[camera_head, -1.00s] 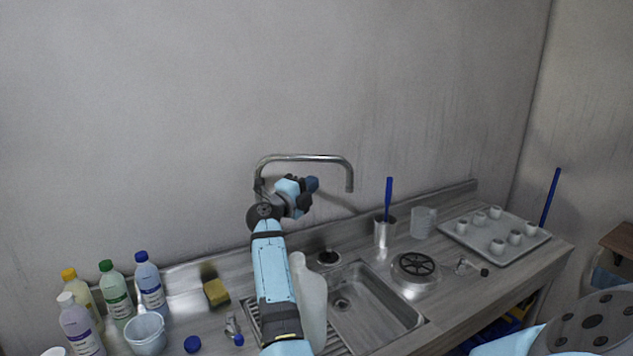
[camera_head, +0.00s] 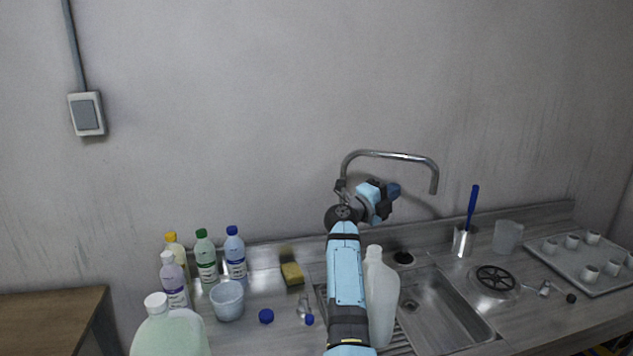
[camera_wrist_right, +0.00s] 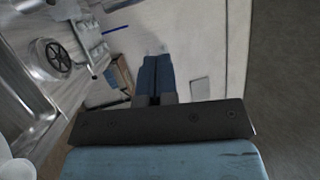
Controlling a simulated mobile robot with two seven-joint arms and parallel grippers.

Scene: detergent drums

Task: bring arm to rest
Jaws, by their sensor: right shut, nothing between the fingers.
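My right arm rises from the bottom middle of the head view, over the sink's ribbed drainer. Its wrist is bent, and my right gripper (camera_head: 392,191) is in front of the wall below the curved tap (camera_head: 395,155). In the right wrist view its two blue fingers (camera_wrist_right: 155,75) lie together with nothing between them. A white translucent jug (camera_head: 381,300) stands right beside my forearm, which partly hides it. My left gripper is in neither view.
A large pale green drum with a white cap (camera_head: 170,332) stands at the front left. Several capped bottles (camera_head: 206,262), a bucket (camera_head: 227,301) and a sponge (camera_head: 292,274) are on the counter. The sink basin (camera_head: 445,310) and a cup tray (camera_head: 570,262) are at the right.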

